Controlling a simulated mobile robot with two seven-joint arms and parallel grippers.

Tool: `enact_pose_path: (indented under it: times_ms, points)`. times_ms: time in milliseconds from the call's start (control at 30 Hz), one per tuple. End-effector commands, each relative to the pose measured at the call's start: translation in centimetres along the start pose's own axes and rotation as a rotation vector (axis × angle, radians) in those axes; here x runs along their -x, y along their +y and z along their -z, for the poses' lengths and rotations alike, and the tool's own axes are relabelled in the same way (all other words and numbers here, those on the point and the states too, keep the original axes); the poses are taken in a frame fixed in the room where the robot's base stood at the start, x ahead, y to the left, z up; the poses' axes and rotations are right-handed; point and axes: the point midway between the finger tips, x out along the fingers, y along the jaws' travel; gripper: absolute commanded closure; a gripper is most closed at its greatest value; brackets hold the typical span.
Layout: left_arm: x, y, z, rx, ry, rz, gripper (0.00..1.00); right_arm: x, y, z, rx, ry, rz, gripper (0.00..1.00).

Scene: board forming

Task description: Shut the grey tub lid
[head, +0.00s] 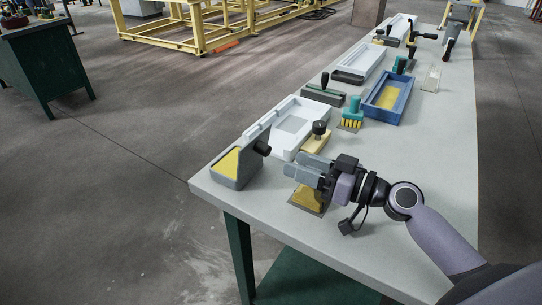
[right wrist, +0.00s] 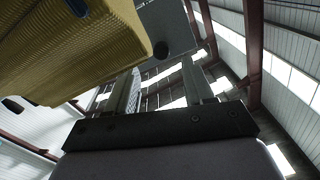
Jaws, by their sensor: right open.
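The grey tub (head: 236,178) stands at the near left corner of the table, with yellow showing inside it. Its grey lid seems to stand raised on the tub's right side, with a black knob (head: 262,147) facing right. My right gripper (head: 296,168) is open and points left toward the knob, a short way to its right, apart from it. Both fingers (right wrist: 160,95) show in the right wrist view with nothing seen between them. A yellow textured block there (right wrist: 70,50) fills the upper left; I cannot tell which object it is. My left gripper is out of view.
A yellow and grey tool (head: 306,199) lies under my right gripper. A yellow float with a black knob (head: 318,138), a white tray (head: 297,115), a teal brush (head: 352,112) and a blue tray (head: 390,98) lie beyond. The table (head: 370,190) is clear at right.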

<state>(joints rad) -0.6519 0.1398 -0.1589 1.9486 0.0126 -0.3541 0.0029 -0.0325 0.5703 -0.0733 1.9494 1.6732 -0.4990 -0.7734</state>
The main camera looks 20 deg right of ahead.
Motion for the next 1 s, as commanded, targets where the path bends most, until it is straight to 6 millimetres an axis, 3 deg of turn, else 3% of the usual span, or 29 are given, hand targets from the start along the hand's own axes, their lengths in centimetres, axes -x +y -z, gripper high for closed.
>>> enact_pose_path:
  times_ms: [33, 200, 400, 867, 1000]
  points:
    - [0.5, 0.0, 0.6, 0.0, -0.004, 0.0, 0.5, -1.1, -0.2, 0.8, 0.0, 0.005, 0.002, 0.48]
    - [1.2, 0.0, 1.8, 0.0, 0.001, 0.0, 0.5, -4.1, -0.2, 0.8, 0.0, 0.003, 0.003, 0.48]
    - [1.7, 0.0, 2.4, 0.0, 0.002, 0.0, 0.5, -6.4, -0.1, 0.6, 0.0, 0.003, 0.001, 0.48]
    - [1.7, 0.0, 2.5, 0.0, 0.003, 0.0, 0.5, -7.4, -0.1, 0.4, 0.002, 0.001, 0.002, 0.48]
    - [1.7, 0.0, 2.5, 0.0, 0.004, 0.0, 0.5, -7.4, -0.1, 0.4, 0.002, 0.001, 0.002, 0.93]
